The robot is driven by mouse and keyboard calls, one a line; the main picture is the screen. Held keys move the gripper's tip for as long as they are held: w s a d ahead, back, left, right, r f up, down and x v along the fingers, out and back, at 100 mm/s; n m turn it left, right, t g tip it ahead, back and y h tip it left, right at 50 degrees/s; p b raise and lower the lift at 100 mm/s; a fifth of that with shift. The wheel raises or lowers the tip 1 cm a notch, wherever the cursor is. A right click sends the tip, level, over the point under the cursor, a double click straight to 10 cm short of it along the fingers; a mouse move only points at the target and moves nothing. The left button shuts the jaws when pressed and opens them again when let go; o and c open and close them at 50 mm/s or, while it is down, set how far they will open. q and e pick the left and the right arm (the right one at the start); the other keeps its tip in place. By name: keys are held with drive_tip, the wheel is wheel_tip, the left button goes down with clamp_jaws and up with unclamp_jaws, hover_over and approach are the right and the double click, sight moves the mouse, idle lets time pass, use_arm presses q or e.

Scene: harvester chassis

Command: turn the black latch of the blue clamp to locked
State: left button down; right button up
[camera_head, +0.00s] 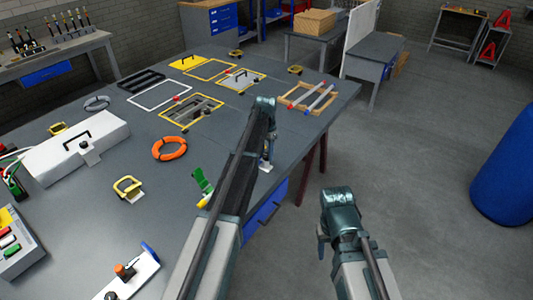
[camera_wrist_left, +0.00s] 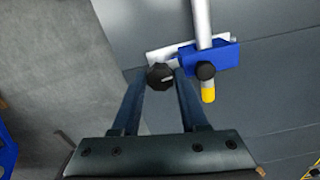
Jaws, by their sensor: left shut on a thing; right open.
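In the left wrist view, the blue clamp (camera_wrist_left: 222,55) sits on a white plate (camera_wrist_left: 160,57) and holds a pale rod with a yellow end (camera_wrist_left: 208,93). A black knob-like latch (camera_wrist_left: 160,76) is beside the blue block, between the fingertips of my left gripper (camera_wrist_left: 161,80), which is shut on it. A second dark round knob (camera_wrist_left: 206,71) is on the blue block. In the head view, my left gripper (camera_head: 266,152) points down near the table's right edge; my arm hides most of the clamp. My right gripper (camera_head: 321,238) is open, off the table, its fingers barely visible.
A blue barrel (camera_head: 505,160) stands right. The floor around my right gripper is clear.

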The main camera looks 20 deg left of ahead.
sight(266, 155)
use_arm(q)
drive_tip(key=shift+m, duration=0.7)
drive_tip(key=shift+c, duration=2.2)
unclamp_jaws()
drive_tip(key=shift+r, duration=0.15)
wheel_tip(266, 155, up, 14)
drive_tip(key=p, duration=1.4)
drive_tip(key=shift+f, duration=0.2)
